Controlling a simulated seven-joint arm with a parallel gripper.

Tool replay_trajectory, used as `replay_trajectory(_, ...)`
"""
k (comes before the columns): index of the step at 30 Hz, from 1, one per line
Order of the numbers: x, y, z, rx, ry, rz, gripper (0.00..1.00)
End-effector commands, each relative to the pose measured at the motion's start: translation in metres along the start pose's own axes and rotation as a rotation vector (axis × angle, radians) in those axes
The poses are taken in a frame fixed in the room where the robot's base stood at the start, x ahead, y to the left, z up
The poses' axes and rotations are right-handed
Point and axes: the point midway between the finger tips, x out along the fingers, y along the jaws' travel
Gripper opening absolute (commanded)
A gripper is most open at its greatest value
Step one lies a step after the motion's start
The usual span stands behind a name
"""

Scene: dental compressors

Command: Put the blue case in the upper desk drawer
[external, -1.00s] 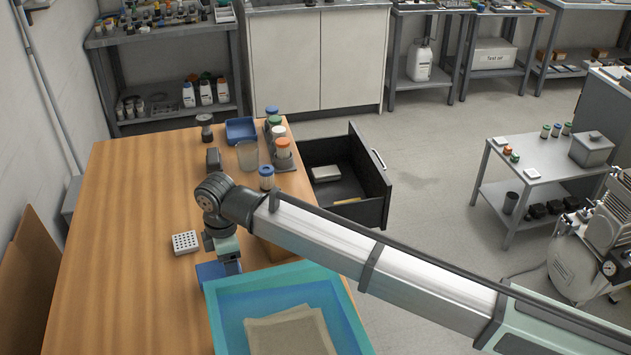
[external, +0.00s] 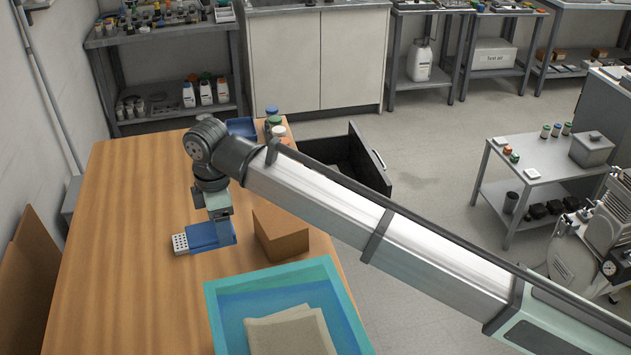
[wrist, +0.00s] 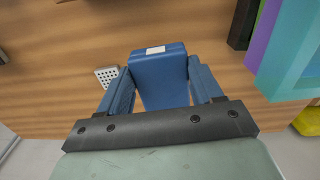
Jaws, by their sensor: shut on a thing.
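The blue case (external: 208,238) is held in my gripper (external: 220,222) above the wooden desk, left of the brown box. In the wrist view the blue case (wrist: 160,80) sits between the two fingers of my gripper (wrist: 160,76), with a small white label at its far end. The open dark desk drawer (external: 374,165) juts out from the desk's far right side, away from my gripper. My arm hides much of the drawer's inside.
A white perforated rack (external: 180,244) lies beside the case. The brown box (external: 281,234) and a teal bin (external: 215,310) with folded cloth stand nearby. Bottles (external: 272,122) and a blue tray (external: 242,127) stand near the drawer, partly hidden by my arm.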

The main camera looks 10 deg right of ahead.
Motion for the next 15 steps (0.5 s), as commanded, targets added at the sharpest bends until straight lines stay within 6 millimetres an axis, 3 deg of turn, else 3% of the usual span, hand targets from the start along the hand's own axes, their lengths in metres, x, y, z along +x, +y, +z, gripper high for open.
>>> replay_trajectory(1, -0.011, 0.001, -0.001, 0.000, 0.001, 0.001, 0.33)
replay_trajectory(8, -0.010, 0.038, 0.018, 0.222, 0.000, 0.000, 0.33)
replay_trajectory(15, -0.011, 0.091, 0.049, 0.556, 0.000, 0.000, 0.33)
